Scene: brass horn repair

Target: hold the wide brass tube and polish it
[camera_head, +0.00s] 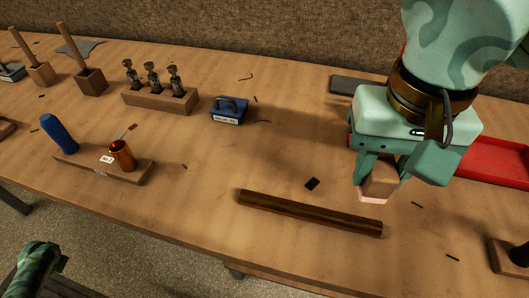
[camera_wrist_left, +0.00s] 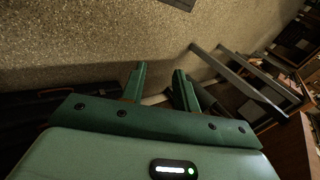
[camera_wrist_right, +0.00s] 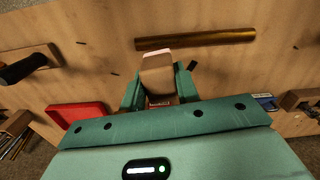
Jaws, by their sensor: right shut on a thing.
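A long dull brass tube (camera_head: 310,212) lies flat near the front edge of the table; it also shows in the right wrist view (camera_wrist_right: 195,40). My right gripper (camera_head: 382,184) is shut on a wooden block (camera_head: 381,178) with a pale pink face, held just beyond the tube's right end in the head view. The block also shows between the fingers in the right wrist view (camera_wrist_right: 157,72). My left gripper (camera_wrist_left: 158,86) is open and empty, over the floor and away from the tube. In the head view only part of my left arm shows, at lower left.
Behind are a valve rack (camera_head: 160,102) and a blue block (camera_head: 229,110). A red tray (camera_head: 497,160) lies right. The table around the tube is mostly clear.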

